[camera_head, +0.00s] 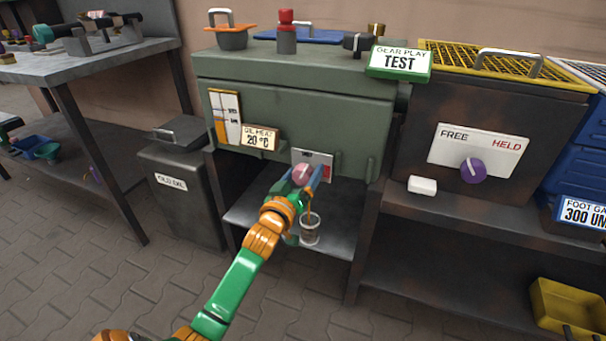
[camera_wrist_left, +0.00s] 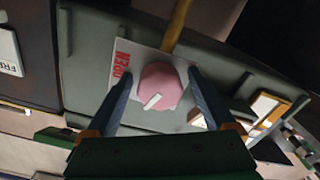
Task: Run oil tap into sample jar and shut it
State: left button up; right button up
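The pink tap knob (camera_head: 301,174) sits on a light plate (camera_head: 325,160) low on the green gearbox housing. My left gripper (camera_head: 306,178) has its blue fingers on either side of the knob. In the left wrist view, the knob (camera_wrist_left: 160,86) lies between the fingertips with narrow gaps, and its white mark is slanted. The red word OPEN shows on the plate (camera_wrist_left: 122,68) there. An amber stream runs down towards the glass sample jar (camera_head: 310,232), which stands upright on the grey shelf (camera_head: 338,240) below. The jar's oil level is unclear. My right gripper is out of view.
An old oil bin (camera_head: 180,195) stands left of the housing. The TEST sign (camera_head: 399,63) sits on top at the right. A purple FREE/HELD knob (camera_head: 473,170) and a small white block (camera_head: 422,185) are further right. The shelf's posts flank the jar.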

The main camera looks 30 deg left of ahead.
aim_at(301, 179)
pick_arm(q)
jog(key=p+v, duration=0.1)
jog(key=v, duration=0.6)
jog(key=shift+p, duration=0.4)
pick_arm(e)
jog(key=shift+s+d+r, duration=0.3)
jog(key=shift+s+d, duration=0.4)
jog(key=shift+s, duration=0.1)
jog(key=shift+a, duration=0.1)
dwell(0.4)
